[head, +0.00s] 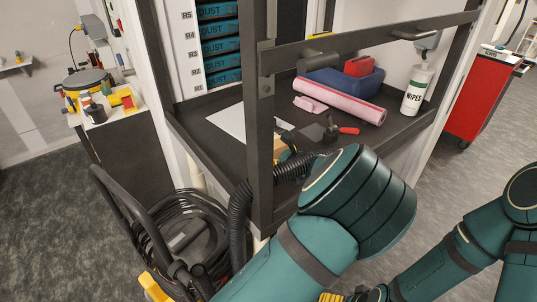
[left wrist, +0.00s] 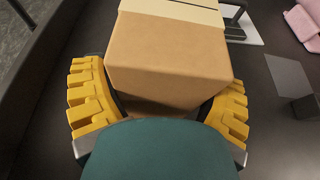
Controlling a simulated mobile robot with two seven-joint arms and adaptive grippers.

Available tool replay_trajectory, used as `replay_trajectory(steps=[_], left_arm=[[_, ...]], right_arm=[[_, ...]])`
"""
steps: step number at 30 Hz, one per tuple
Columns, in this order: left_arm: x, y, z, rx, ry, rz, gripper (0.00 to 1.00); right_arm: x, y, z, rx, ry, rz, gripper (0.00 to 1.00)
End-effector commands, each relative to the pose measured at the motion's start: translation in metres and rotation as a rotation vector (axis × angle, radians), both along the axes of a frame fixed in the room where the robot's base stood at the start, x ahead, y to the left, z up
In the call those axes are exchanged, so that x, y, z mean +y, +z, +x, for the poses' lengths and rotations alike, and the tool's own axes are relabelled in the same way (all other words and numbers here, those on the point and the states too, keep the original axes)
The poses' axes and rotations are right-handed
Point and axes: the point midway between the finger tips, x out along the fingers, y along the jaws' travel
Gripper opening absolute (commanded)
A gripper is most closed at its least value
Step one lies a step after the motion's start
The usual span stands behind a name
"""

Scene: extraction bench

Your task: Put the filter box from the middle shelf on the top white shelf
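The filter box is a brown cardboard box with a pale strip on top. It fills the upper middle of the left wrist view (left wrist: 170,55). In the head view only a small brown piece (head: 279,146) shows behind the dark frame post. My left gripper (left wrist: 160,85) has its yellow fingers spread on either side of the box. A narrow dark gap shows at the left finger; contact at the right finger is unclear. Yellow fingers of my right gripper (head: 331,297) barely show at the bottom edge. I cannot make out the top white shelf.
The dark shelf (head: 205,100) holds a white sheet (head: 240,122), a pink roll (head: 345,97), a blue case (head: 340,80), a wipes bottle (head: 416,90) and a red-handled tool (head: 348,131). Dark frame bars (head: 258,120) cross in front. A hose and vacuum (head: 180,235) stand lower left.

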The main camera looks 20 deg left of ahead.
Motion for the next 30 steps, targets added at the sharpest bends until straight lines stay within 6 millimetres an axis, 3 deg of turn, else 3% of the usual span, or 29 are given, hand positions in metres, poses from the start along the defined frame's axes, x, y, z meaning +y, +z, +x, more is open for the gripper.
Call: replay_trajectory(steps=[1,2,4,17,30], left_arm=[[0.0,0.0,0.0,0.001,0.0,-0.001,0.47],[0.0,0.0,0.0,0.001,0.0,-0.001,0.37],[0.0,0.0,0.0,0.001,0.0,-0.001,0.28],[-0.001,0.006,0.0,-0.001,0.0,-0.003,0.28],[0.0,0.084,0.0,-0.003,0.001,-0.003,0.28]], right_arm=[[0.0,0.0,0.0,0.0,0.0,0.0,1.0],[0.0,0.0,0.0,0.0,0.0,0.0,1.0],[0.0,0.0,0.0,0.0,0.0,0.0,1.0],[0.0,0.001,0.0,-0.001,0.0,0.0,1.0],[-0.001,0.014,0.003,-0.008,-0.006,-0.001,1.0]])
